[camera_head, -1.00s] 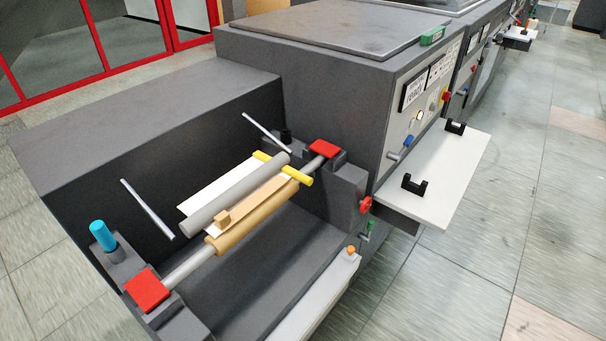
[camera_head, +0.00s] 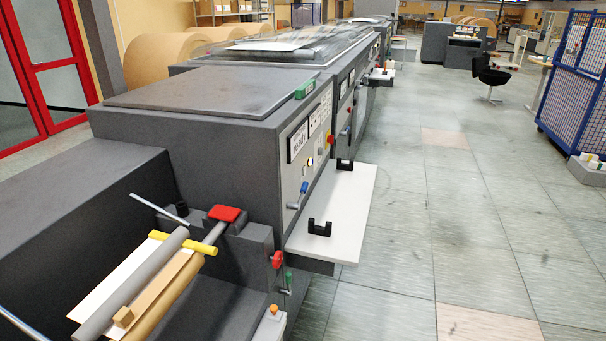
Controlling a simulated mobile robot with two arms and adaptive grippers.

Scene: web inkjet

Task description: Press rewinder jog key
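The rewinder's roller end shows at the lower left of the head view, with a grey roller (camera_head: 140,281), a tan paper roll (camera_head: 170,305), a yellow bar (camera_head: 183,243) and a red clamp block (camera_head: 224,213). An orange button (camera_head: 273,309) sits on the light ledge below. A red knob (camera_head: 276,259) and a green one (camera_head: 289,282) are on the side. The control panel (camera_head: 312,130) on the machine's right face has a "ready" display (camera_head: 299,141), small buttons and a blue-tipped lever (camera_head: 303,187). I cannot tell which is the jog key. Neither gripper shows.
A white shelf (camera_head: 345,205) with two black brackets juts out from the machine's right side. The tiled floor to the right is clear. A blue mesh cage (camera_head: 572,80) stands at the far right, a black chair (camera_head: 493,77) further back. Large tan rolls (camera_head: 160,60) stand behind the machine.

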